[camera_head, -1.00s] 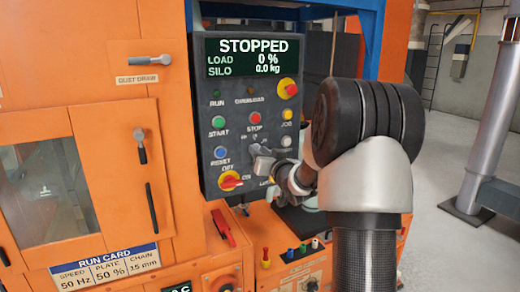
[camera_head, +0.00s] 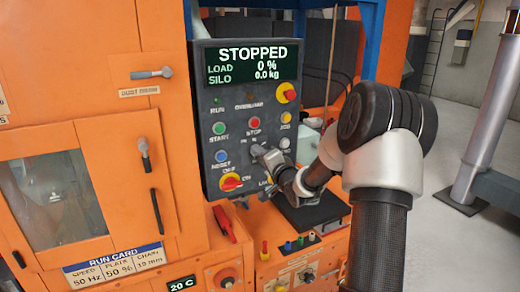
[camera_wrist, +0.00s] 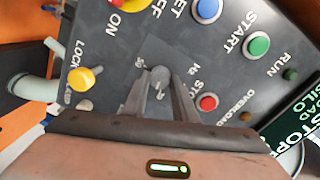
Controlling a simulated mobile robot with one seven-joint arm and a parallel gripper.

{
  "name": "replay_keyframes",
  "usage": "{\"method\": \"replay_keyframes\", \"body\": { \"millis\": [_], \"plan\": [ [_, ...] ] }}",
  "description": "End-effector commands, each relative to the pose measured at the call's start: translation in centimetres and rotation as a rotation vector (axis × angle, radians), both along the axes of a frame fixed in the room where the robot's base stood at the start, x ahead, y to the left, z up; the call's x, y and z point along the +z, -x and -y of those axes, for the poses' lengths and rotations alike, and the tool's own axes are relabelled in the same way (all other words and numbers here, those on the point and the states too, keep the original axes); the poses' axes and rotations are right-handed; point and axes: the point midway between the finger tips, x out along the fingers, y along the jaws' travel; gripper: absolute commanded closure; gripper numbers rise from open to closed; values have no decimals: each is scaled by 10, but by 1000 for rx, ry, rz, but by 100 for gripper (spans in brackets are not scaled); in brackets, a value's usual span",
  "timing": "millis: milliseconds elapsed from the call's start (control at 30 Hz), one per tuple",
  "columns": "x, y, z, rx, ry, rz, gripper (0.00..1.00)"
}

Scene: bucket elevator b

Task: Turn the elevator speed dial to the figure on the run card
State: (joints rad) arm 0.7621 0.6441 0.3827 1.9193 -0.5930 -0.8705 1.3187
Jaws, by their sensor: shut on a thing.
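My gripper (camera_head: 264,155) is at the dark control panel (camera_head: 203,112), just below the STOP button. In the wrist view my gripper (camera_wrist: 160,95) has its fingers around the small grey speed dial (camera_wrist: 160,73) and is shut on it. Scale figures show beside the dial, but they are small and partly hidden by the fingers, so I cannot read the setting. The run card (camera_head: 112,265) on the orange machine front reads SPEED 50 Hz, PLATE 50 %, CHAIN 15 mm. The display (camera_head: 252,62) reads STOPPED, LOAD 0 %, SILO 0.0 kg.
Around the dial are the red STOP button (camera_head: 253,122), green START button (camera_head: 219,128), blue RESET button (camera_head: 221,157) and red-yellow ON/OFF switch (camera_head: 231,182). An emergency stop (camera_head: 289,95) is at the upper right.

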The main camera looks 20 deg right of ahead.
Motion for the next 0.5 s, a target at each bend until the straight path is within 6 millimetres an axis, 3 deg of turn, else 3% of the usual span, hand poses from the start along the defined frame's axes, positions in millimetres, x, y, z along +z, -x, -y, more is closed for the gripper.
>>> {"method": "replay_keyframes", "body": {
  "millis": [500],
  "plan": [
    [2, 0, 3, -3, -494, -18, 97]
  ]
}}
